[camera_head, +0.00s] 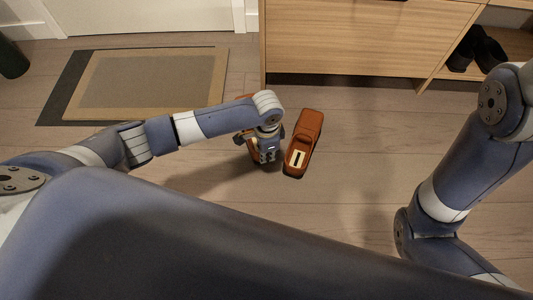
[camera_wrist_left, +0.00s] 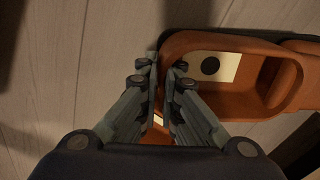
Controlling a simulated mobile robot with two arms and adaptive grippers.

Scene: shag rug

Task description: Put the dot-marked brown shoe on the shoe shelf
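The dot-marked brown shoe (camera_wrist_left: 285,83) fills the upper right of the left wrist view, its black dot on a pale insole. In the head view it is mostly hidden behind my left gripper (camera_head: 267,155). In the left wrist view, the fingers of my left gripper (camera_wrist_left: 165,66) are close together on either side of the shoe's heel rim. I cannot tell whether the shoe is off the floor. The wooden shoe shelf (camera_head: 437,70) has an open compartment at the upper right. My right arm shows at right, but its gripper is out of view.
A second brown shoe (camera_head: 311,127), marked with a black bar, lies close to the right of my left gripper. Black shoes (camera_head: 476,50) sit inside the shelf's compartment. A bordered doormat (camera_head: 150,80) lies at the upper left. The floor right of the second shoe is clear.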

